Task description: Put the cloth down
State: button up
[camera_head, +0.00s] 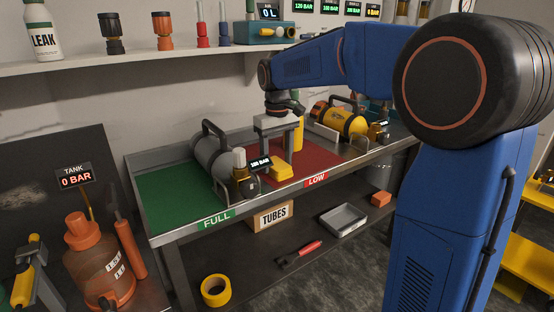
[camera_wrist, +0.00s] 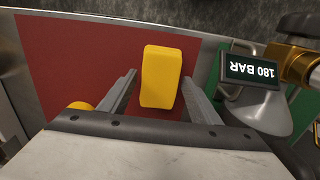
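The cloth seems to be the yellow folded block (camera_head: 281,171) lying on the red LOW area of the bench, near its front edge. In the wrist view the yellow block (camera_wrist: 162,77) shows between my finger tips, with a gap on each side. My gripper (camera_head: 278,150) points down just behind and above the block. Its fingers are spread, and nothing is held between them in the wrist view (camera_wrist: 159,76). I cannot tell the exact height of the fingertips above the bench.
A yellow cylinder (camera_head: 346,122) lies to the right. A yellow upright object (camera_head: 298,134) is behind my gripper. The green FULL area (camera_head: 170,195) has bare room.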

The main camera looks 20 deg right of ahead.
aim_at(277, 163)
jog(key=shift+o, duration=0.2)
notch_tip(277, 163, up, 12)
jog(key=s+d+f+m+t, duration=0.1)
jog(key=s+d+f, duration=0.15)
jog(key=s, duration=0.65)
jog(key=s+d+f+m+t, duration=0.1)
jog(key=s+d+f, duration=0.15)
jog(key=s, duration=0.55)
jog(key=s+d+f+m+t, duration=0.1)
jog(key=s+d+f+t, duration=0.1)
jog(key=s+f, duration=1.3)
jog(key=shift+s+f+m+t, duration=0.3)
jog(key=shift+s+f+t, duration=0.1)
jog(key=shift+s, duration=0.3)
jog(key=shift+o, duration=0.7)
jog(key=shift+r, duration=0.1)
